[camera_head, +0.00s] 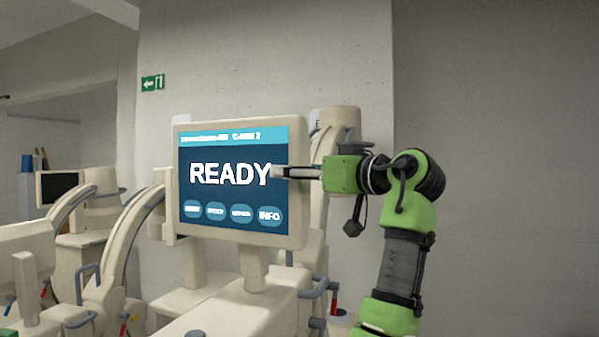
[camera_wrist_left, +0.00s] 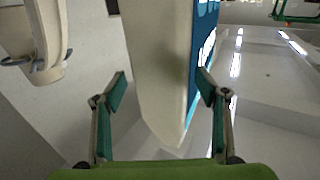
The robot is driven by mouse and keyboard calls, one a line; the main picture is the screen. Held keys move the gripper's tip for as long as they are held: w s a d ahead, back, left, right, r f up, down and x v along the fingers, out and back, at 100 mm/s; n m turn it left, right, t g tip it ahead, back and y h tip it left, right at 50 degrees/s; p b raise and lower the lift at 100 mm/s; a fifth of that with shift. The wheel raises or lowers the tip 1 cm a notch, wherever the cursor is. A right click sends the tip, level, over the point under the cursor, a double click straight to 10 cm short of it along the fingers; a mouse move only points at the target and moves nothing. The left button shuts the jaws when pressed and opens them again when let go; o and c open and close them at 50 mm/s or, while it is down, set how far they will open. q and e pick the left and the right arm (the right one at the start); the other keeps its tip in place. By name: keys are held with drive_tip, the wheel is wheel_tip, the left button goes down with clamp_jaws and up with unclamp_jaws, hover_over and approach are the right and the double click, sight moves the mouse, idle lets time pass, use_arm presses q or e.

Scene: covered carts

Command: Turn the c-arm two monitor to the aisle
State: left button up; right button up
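The c-arm two monitor (camera_head: 240,180) is a cream panel on a cart, its screen showing "READY" and a "C-ARM 2" header. It faces toward me, slightly angled. My left gripper (camera_head: 297,172), its arm rising at the right of the head view, reaches the monitor's right edge; one finger lies in front of the screen. The left wrist view is upside down: the gripper (camera_wrist_left: 162,82) is open, with its fingers on both sides of the monitor edge (camera_wrist_left: 160,60). Small gaps seem to show between fingers and panel; contact is unclear. My right gripper is not in view.
Another cart with a dark small monitor (camera_head: 58,187) and curved arms is at the left. A concrete wall (camera_head: 460,80) closes the back. Grey handles (camera_head: 316,287) stick out below the monitor.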

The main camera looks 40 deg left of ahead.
use_arm(q)
drive_tip(key=shift+w+a+f, duration=0.2)
drive_tip(key=shift+w+f, duration=0.05)
drive_tip(key=shift+s, duration=0.1)
drive_tip(key=shift+f, duration=0.15)
drive_tip(key=v, duration=1.2)
drive_tip(key=shift+r, duration=0.25)
drive_tip(key=shift+s, duration=0.1)
